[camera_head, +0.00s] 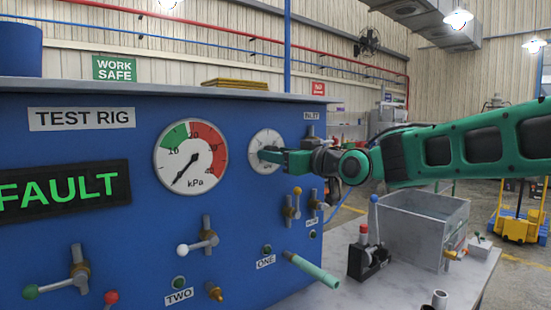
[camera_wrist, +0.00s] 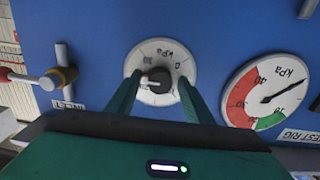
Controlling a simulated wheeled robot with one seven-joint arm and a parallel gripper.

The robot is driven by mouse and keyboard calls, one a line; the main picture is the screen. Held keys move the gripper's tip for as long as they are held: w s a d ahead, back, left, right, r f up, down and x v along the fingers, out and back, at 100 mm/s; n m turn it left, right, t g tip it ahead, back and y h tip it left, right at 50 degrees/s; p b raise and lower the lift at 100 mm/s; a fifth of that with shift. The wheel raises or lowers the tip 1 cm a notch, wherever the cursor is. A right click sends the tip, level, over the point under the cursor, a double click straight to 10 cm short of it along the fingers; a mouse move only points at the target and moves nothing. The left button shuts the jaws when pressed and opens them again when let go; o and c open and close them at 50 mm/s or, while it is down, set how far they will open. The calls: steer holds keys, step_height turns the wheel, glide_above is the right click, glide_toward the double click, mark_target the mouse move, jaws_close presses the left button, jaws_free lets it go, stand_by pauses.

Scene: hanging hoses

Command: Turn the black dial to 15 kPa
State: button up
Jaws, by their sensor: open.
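The black dial (camera_wrist: 159,78) sits at the centre of a round white scale plate (camera_wrist: 160,50) marked kPa on the blue panel. A pale pointer mark on it points left in the wrist view; the scale numbers are too small to read surely. My gripper (camera_wrist: 159,82) is open, with one green finger on each side of the dial; I cannot tell whether they touch it. In the head view my gripper (camera_head: 270,155) reaches the scale plate (camera_head: 262,140) from the right and hides the dial.
A kPa gauge (camera_head: 190,156) is left of the scale plate, its needle pointing lower left, near the low end. A screen (camera_head: 65,191) reads FAULT in green. Several valve levers and a green hose end (camera_head: 315,271) stick out below. A metal bin (camera_head: 425,228) stands right.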

steer(key=shift+w+a, duration=0.1)
steer(key=c, duration=1)
steer(key=shift+c, duration=0.2)
steer(key=shift+n, duration=0.4)
steer(key=shift+f+n, duration=0.15)
steer(key=shift+n, duration=3.9)
steer(key=shift+f+n, duration=0.1)
steer(key=shift+n, duration=3.95)
steer(key=shift+a, duration=0.1)
